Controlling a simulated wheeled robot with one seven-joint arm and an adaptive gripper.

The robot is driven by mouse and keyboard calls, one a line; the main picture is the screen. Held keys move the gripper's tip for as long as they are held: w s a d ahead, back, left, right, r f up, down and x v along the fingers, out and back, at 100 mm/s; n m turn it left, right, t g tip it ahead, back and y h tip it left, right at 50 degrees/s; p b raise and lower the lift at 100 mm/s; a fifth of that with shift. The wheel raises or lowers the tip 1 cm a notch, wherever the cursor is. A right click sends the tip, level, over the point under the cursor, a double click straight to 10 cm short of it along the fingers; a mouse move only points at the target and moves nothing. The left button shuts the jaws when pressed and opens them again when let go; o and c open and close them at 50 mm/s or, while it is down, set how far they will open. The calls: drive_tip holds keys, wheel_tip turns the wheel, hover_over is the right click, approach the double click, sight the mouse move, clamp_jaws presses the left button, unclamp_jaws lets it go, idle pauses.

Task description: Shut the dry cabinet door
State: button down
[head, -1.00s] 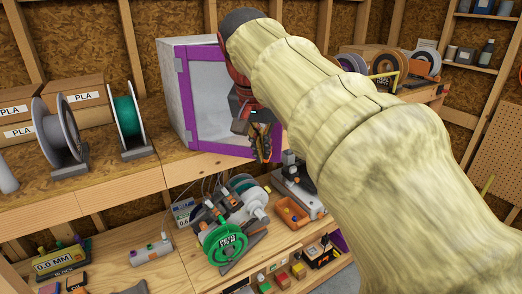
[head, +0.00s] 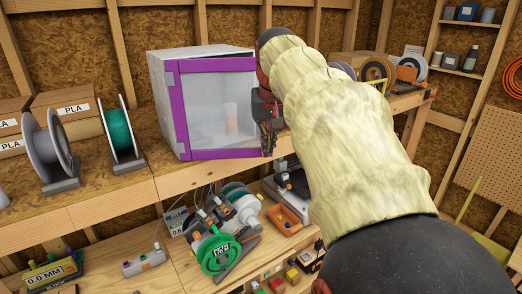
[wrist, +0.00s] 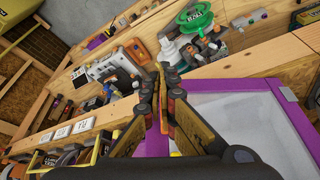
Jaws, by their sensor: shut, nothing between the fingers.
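The dry cabinet (head: 160,95) is a pale box on the bench in the head view. Its door has a purple frame (head: 212,154) around a clear pane, with a small canister (head: 231,118) visible behind it. The door lies about flush with the cabinet front; its right edge is partly hidden by my arm, so I cannot tell if a small gap remains. My gripper (head: 268,138) is shut and empty at the door's right edge. In the wrist view my gripper (wrist: 162,72) has its fingertips together, with the purple door frame (wrist: 276,90) to the right. Contact is unclear.
Filament spools (head: 125,137) stand left of the cabinet. A lower shelf holds a green spool (head: 216,250), an orange tray (head: 285,219) and small parts. More spools stand on the bench behind my arm at the right.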

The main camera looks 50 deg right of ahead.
drive_tip(key=w+d+n+y+p, duration=0.1)
drive_tip(key=w+d+n+p, duration=0.3)
drive_tip(key=w+d, duration=0.5)
drive_tip(key=shift+w+d+t+p, duration=0.2)
drive_tip(key=shift+t+p, duration=0.2)
drive_tip(key=shift+p, duration=0.35)
drive_tip(key=shift+a, duration=0.15)
